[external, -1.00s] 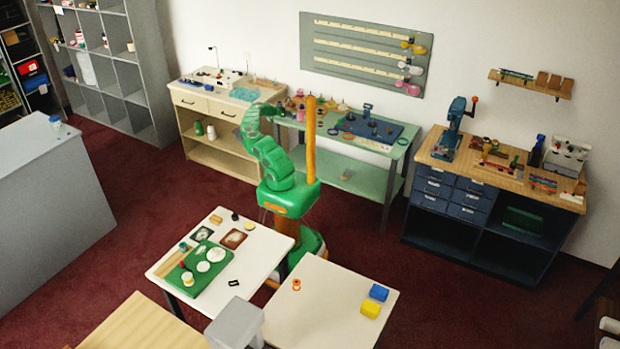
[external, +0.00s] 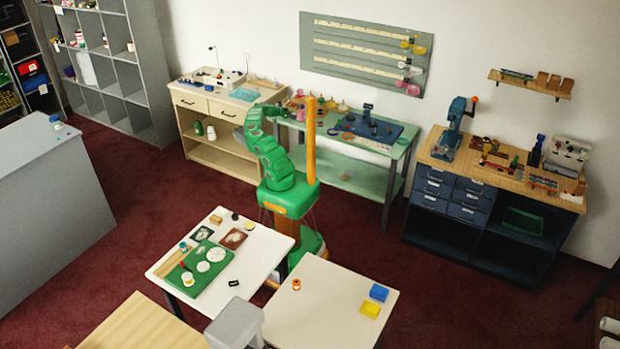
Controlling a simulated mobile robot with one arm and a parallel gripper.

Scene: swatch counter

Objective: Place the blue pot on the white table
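My green arm rises beside its orange column and bends over at the top toward the pale green table (external: 345,172) at the back. My gripper (external: 279,111) is small at the left end of that table, among small items. I cannot tell whether it is open or holds anything. A small bluish pot-like item (external: 184,246) stands on the left white-topped table (external: 262,250).
A green mat (external: 189,283) with white discs lies on the left white table. A grey stool-like block (external: 235,322) stands in front of the tables. A drawer cabinet (external: 222,130) and a dark blue workbench (external: 470,235) line the wall. Red carpet lies open between.

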